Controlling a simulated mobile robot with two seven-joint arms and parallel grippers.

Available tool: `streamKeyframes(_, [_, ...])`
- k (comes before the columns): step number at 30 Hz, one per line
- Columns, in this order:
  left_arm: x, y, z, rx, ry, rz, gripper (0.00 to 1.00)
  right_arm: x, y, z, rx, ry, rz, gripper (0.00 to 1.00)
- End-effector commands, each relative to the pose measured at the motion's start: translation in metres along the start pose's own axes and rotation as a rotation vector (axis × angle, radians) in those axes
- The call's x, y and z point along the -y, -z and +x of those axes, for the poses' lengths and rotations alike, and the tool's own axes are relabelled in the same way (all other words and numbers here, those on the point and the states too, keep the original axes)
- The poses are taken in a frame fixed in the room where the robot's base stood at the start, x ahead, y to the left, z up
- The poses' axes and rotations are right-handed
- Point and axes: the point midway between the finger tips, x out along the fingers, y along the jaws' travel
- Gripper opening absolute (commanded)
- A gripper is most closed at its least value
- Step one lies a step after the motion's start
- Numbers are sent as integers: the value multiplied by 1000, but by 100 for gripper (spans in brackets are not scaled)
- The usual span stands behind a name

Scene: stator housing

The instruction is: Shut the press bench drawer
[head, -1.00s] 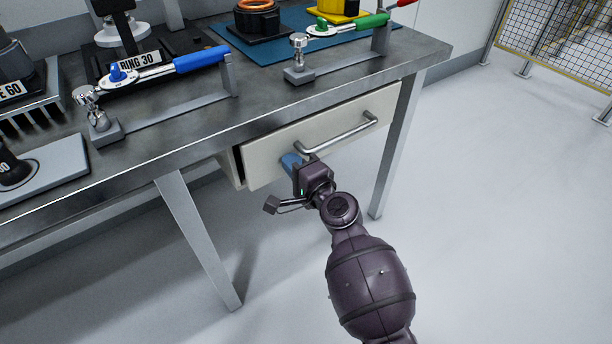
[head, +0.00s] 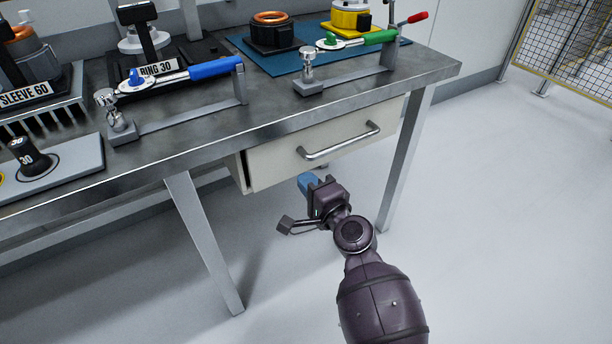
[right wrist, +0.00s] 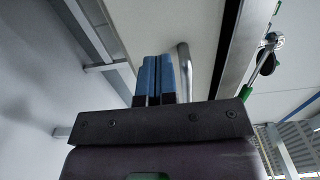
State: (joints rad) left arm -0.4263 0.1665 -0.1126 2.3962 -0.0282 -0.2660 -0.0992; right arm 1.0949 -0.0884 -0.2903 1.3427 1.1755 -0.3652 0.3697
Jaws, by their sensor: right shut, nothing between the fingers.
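The drawer (head: 270,157) has a pale cream front and a silver bar handle (head: 340,143). It sits under the front edge of the press bench (head: 290,110). My left gripper is out of view.
On the bench top are a blue-handled wrench (head: 215,68), a green-handled wrench (head: 375,39), a blue mat (head: 285,66) and a RING 30 stand. The bench legs (head: 205,245) and (head: 405,160) stand either side of the drawer. The floor to the right is clear.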

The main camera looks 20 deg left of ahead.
Motion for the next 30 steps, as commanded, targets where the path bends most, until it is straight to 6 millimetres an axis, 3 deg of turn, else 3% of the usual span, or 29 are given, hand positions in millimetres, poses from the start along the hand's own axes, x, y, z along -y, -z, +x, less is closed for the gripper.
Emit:
streamKeyframes(9, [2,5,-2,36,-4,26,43,4,2,-54,-2,1,-6,0])
streamKeyframes(15, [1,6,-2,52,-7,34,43,3,1,-79,-1,1,-4,0])
streamKeyframes(30, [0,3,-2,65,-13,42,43,1,0,-90,0,0,-1,0])
